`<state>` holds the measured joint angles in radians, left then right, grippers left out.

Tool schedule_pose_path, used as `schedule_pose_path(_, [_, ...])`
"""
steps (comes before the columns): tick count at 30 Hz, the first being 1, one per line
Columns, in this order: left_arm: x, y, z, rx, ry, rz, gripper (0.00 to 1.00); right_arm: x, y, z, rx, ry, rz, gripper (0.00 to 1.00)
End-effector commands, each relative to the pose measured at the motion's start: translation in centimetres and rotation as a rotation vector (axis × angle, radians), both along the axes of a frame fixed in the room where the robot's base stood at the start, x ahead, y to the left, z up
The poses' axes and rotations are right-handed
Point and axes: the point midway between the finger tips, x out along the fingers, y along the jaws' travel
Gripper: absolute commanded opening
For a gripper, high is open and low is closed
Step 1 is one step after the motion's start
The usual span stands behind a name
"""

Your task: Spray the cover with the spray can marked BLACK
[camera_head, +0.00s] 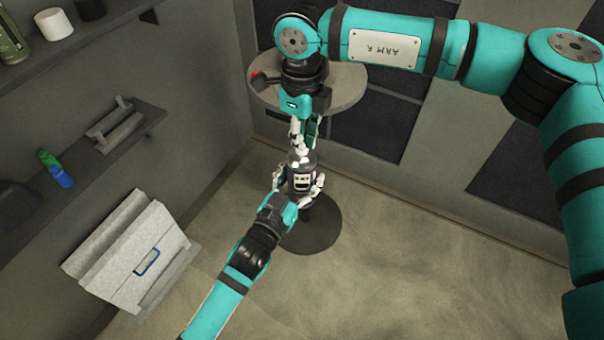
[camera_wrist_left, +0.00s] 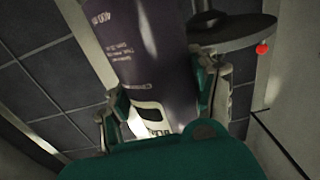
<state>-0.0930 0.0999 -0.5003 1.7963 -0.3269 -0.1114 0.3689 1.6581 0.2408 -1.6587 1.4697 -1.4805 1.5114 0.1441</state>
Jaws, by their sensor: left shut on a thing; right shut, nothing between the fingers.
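The spray can (camera_head: 302,180) is dark with a pale label and stands roughly upright in my left gripper (camera_head: 299,186). In the left wrist view the can (camera_wrist_left: 140,45) fills the middle, and its label partly shows letters that look like BLACK. My left gripper (camera_wrist_left: 168,110) has its fingers shut around the can from both sides. My right gripper (camera_head: 301,150) is shut with nothing between its fingers, right above the can's top. I cannot tell whether it touches the nozzle, which is hidden. I cannot pick out the cover with certainty.
A round grey table (camera_head: 345,88) stands behind my right wrist, with a small red knob (camera_head: 254,74) at its left edge. A round dark base (camera_head: 310,235) is on the floor below the can. Shelves (camera_head: 85,150) and a pale box (camera_head: 135,258) are at left. The front right floor is clear.

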Motion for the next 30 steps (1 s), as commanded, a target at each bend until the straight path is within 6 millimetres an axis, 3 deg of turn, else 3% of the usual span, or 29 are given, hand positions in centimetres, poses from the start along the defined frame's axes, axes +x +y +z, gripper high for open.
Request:
schedule_pose_path(14, [0.1, -0.1, 0.8, -0.008, -0.018, -0.003, 0.23, -0.1, 0.0, 0.0, -0.003, 0.003, 0.0, 0.0])
schedule_pose_path(30, [0.1, -0.1, 0.5, -0.006, -0.012, -0.002, 0.23, 0.0, 0.0, 4.7, 0.0, 0.001, -0.001, 0.0])
